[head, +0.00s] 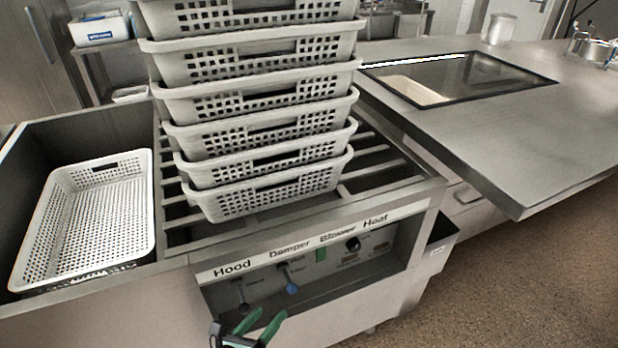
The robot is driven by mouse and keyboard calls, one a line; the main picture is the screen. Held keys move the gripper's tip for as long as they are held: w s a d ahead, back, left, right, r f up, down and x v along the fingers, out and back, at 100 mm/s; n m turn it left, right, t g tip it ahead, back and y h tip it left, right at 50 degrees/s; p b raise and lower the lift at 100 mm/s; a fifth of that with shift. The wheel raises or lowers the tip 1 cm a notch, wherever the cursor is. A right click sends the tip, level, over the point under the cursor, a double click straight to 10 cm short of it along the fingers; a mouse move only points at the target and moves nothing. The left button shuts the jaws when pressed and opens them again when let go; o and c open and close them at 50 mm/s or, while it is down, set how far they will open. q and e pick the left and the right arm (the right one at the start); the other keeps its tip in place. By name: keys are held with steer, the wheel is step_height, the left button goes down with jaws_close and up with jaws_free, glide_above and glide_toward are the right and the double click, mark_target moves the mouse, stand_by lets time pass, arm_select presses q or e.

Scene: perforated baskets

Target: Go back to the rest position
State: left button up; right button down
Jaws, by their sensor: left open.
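My left gripper (248,328) shows at the bottom of the head view, in front of the control panel's lower edge. Its two green fingers are spread apart with nothing between them. A tall stack of grey perforated baskets (262,158) stands on the slatted rack, apart from the gripper. A single empty white perforated basket (92,215) sits in the sunken bay at the left. My right gripper is not in view.
The control panel (312,254) reads Hood, Damper, Blower, Heat and has knobs. A steel counter (500,130) with a dark inset panel (455,78) juts out at the right. Open brown floor (500,270) lies at the lower right. A white bin (98,28) stands on a back shelf.

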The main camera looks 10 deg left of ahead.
arm_select(q)
steer(key=s+r+n+g+p, duration=0.1)
steer(key=s+n+p, duration=0.2)
steer(key=n, duration=0.8)
steer(key=s+r+n+g+p, duration=0.1)
steer(key=s+n+p, duration=0.3)
steer(key=n, duration=0.6)
steer(key=s+r+n+g+y+p, duration=0.1)
steer(key=s+n, duration=0.4)
steer(key=n, duration=0.6)
step_height(320, 180, up, 2)
steer(key=g+p, duration=0.1)
steer(key=p, duration=0.1)
steer(key=shift+s+n+p, duration=0.3)
steer(key=shift+s+p, duration=0.1)
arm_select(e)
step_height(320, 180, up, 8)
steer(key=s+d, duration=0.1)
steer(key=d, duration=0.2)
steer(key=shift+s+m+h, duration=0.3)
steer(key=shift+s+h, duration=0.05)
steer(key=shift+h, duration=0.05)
arm_select(q)
steer(key=shift+d+r, duration=0.1)
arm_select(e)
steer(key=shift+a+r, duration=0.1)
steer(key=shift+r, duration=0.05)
